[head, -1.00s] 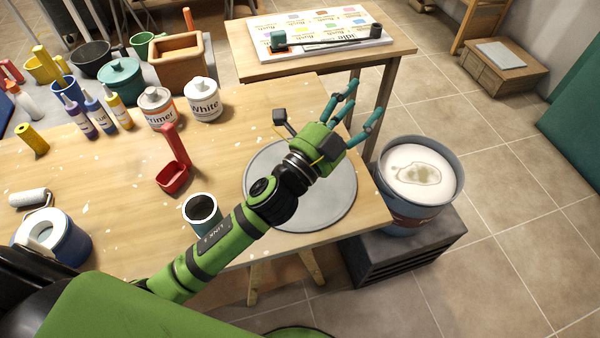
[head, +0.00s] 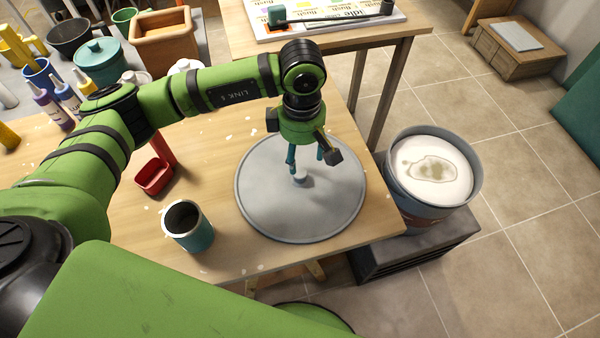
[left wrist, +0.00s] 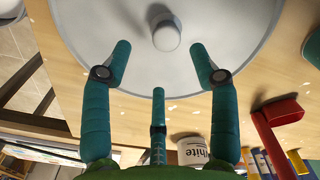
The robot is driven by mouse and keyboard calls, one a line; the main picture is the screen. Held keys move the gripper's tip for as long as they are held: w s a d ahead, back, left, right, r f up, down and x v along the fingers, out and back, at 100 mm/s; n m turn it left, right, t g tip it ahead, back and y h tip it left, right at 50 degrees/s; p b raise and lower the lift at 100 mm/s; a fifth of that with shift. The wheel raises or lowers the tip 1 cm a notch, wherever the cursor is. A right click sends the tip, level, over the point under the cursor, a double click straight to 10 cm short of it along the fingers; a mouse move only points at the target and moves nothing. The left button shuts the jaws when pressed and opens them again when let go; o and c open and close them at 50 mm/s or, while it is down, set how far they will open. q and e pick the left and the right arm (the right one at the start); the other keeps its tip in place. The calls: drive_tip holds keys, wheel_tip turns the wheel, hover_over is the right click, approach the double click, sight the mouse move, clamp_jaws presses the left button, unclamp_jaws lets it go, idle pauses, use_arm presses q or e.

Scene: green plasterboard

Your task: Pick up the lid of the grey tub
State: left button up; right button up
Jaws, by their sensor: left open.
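The lid (head: 262,212) is a round grey disc with a small pale knob (head: 300,178) at its middle. It lies flat on the wooden table near the right end. The grey tub (head: 408,190) stands open to the right of the table, with whitish contents. My left gripper (head: 305,160) points down over the lid, close to the knob. In the left wrist view its teal fingers (left wrist: 160,75) are spread apart and empty, with the knob (left wrist: 166,36) beyond the fingertips and the lid (left wrist: 90,25) behind. My right gripper is not in view.
The tub stands on a dark crate (head: 400,258). A teal cup (head: 188,228) and a red scoop-like tray (head: 154,177) are left of the lid. Bottles and pots crowd the table's far left. A second table (head: 400,40) with a board stands behind.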

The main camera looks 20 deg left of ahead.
sight(300, 172)
use_arm(q)
drive_tip(key=shift+s+f+p, duration=0.2)
drive_tip(key=shift+f+p, duration=0.35)
drive_tip(key=shift+f, duration=0.15)
drive_tip(key=f, duration=0.1)
drive_tip(key=f+p, duration=0.1)
drive_tip(key=f, duration=0.1)
drive_tip(key=f+p, duration=0.1)
drive_tip(key=shift+s+a+f, duration=0.1)
drive_tip(key=shift+s+f, duration=0.2)
drive_tip(key=shift+f, duration=0.35)
clamp_jaws()
